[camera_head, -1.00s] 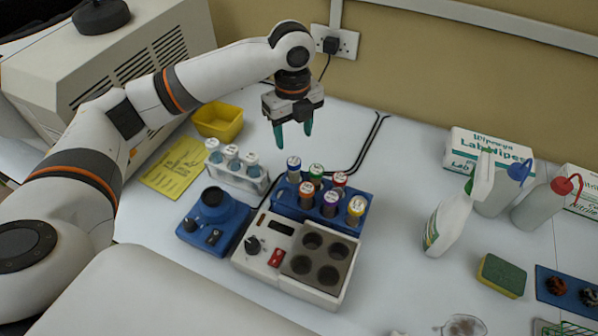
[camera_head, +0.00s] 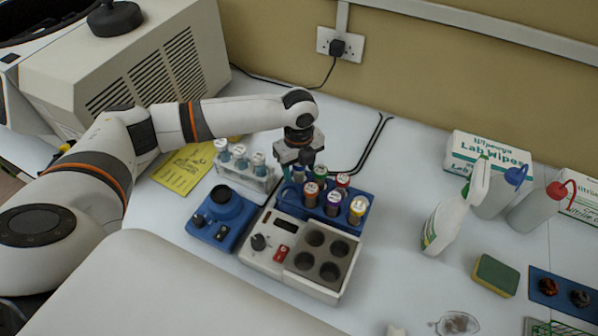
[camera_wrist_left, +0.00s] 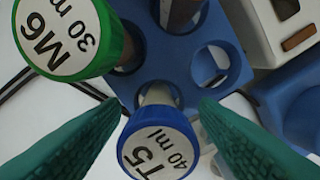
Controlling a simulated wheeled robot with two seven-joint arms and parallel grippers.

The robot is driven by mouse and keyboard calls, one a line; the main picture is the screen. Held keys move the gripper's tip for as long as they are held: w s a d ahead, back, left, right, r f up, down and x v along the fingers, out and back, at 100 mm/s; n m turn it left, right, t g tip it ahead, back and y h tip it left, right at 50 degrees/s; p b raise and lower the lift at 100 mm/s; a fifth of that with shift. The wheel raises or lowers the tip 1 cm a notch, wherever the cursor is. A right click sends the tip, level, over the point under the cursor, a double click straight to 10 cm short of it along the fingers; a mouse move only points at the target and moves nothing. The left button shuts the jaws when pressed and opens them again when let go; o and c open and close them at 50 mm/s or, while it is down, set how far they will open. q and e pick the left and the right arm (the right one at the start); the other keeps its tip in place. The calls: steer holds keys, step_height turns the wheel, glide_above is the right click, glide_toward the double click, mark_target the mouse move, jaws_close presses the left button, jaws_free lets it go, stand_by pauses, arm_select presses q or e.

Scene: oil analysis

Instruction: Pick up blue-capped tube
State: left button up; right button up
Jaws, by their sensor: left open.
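The blue-capped tube (camera_wrist_left: 158,148), labelled T5 40 ml, stands in the blue rack (camera_wrist_left: 225,38). In the head view the tube (camera_head: 298,174) is at the rack's back left and is partly hidden by my gripper. My left gripper (camera_head: 302,170) is open and lowered over it. In the left wrist view its two green fingers (camera_wrist_left: 160,103) are on either side of the blue cap, with gaps showing. A green-capped tube labelled M6 30 ml (camera_wrist_left: 65,35) stands close by the left finger. My right gripper is not in view.
A white block with four-well plate (camera_head: 322,255) is in front. A blue device (camera_head: 221,215) and white tube rack (camera_head: 246,178) stand left.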

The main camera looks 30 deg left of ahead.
arm_select(q)
steer(key=c, duration=1.1)
step_height(320, 180, up, 10)
steer(key=shift+b, duration=1.15)
